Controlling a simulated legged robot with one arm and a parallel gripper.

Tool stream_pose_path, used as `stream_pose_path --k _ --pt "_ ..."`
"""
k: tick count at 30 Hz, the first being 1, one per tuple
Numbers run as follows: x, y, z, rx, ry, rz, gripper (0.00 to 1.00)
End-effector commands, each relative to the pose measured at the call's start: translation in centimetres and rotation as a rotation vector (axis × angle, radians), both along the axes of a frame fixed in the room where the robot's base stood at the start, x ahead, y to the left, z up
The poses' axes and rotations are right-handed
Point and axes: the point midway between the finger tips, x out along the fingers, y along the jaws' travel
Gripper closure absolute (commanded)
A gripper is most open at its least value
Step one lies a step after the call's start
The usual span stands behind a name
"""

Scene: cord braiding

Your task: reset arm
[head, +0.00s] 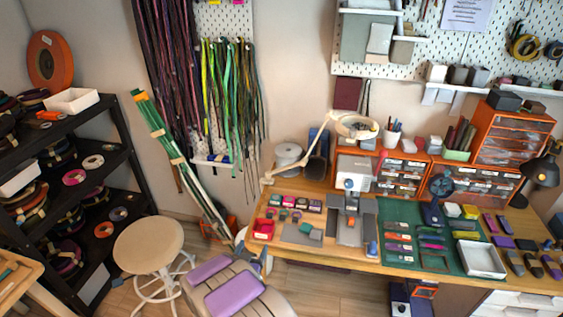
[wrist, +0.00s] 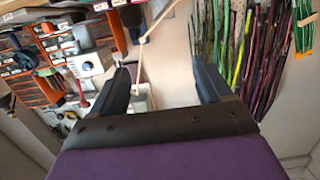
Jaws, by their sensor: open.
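My gripper (wrist: 158,65) shows in the wrist view, with two dark fingers spread wide apart and a purple body behind them. It is open and nothing is between the fingers. It is in free air, apart from the workbench and the cords. Behind it in the wrist view, the cluttered bench (wrist: 40,75) is on the left and the hanging cords (wrist: 235,50) are on the right. That view looks turned over compared with the head view. I cannot make out the gripper's fingers in the head view.
In the head view, the wooden workbench (head: 345,258) stands right, with a green mat (head: 400,212), a white tray (head: 480,260) and a lamp (head: 540,172). A round stool (head: 148,245) and black shelf (head: 115,150) stand left. Cords (head: 180,70) hang on the wall. Some floor shows.

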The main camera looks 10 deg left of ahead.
Motion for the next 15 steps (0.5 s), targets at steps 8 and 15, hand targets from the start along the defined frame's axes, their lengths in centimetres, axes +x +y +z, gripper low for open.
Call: stream_pose_path --k 8,15 --pt "1.3 0.2 1.7 0.070 0.106 0.019 0.22" --pt "1.8 -0.8 5.7 0.190 0.336 0.088 0.22"
